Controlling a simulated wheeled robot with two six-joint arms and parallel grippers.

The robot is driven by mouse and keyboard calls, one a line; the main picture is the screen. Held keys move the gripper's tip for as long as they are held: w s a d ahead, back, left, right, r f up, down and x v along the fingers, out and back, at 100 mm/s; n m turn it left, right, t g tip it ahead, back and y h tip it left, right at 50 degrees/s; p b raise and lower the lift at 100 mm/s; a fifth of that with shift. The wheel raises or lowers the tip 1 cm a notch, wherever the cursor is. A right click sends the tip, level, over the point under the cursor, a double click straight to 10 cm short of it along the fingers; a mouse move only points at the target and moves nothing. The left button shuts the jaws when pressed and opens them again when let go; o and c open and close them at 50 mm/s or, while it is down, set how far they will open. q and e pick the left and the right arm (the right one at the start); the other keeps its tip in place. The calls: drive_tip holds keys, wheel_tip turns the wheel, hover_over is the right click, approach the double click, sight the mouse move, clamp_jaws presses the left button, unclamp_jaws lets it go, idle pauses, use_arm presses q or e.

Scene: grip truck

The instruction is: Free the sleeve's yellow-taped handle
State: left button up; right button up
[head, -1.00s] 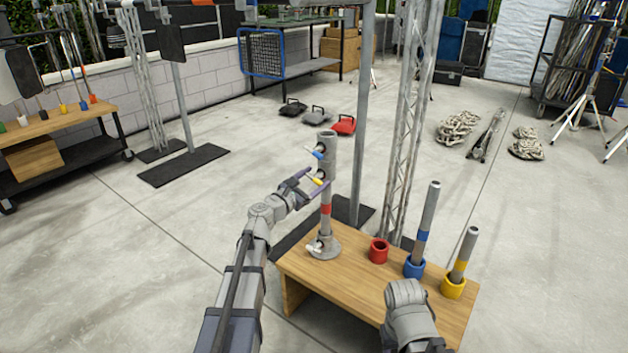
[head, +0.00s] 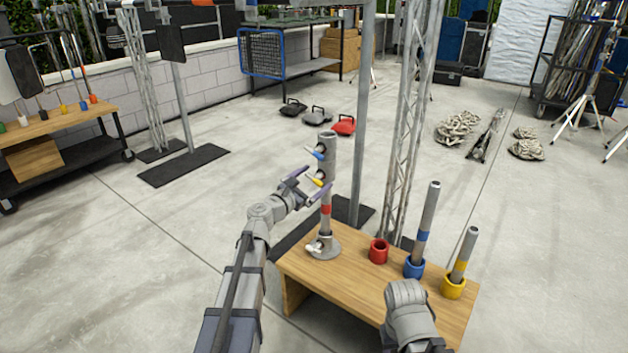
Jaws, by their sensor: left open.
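The sleeve (head: 327,152) is a grey tube at the top of an upright pole with a red band (head: 326,210). Its yellow-taped handle (head: 318,182) sticks out to the left, below a blue-taped handle (head: 319,155). My left gripper (head: 319,178) is open, with one finger on each side of the yellow-taped handle. The fingers look apart from it, though contact is too small to tell for certain. My right arm (head: 408,310) shows at the bottom, over the table's front; its gripper is not visible.
The pole's round base (head: 323,248) stands on a wooden table (head: 335,275). A red cup (head: 379,251) is empty; a blue cup (head: 414,267) and a yellow cup (head: 453,288) hold banded tubes. A metal post (head: 360,130) and lattice truss (head: 408,130) rise behind.

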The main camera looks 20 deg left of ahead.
use_arm(q)
drive_tip(key=v, duration=0.7)
drive_tip(key=shift+s+a, duration=0.15)
drive_tip(key=shift+s, duration=0.15)
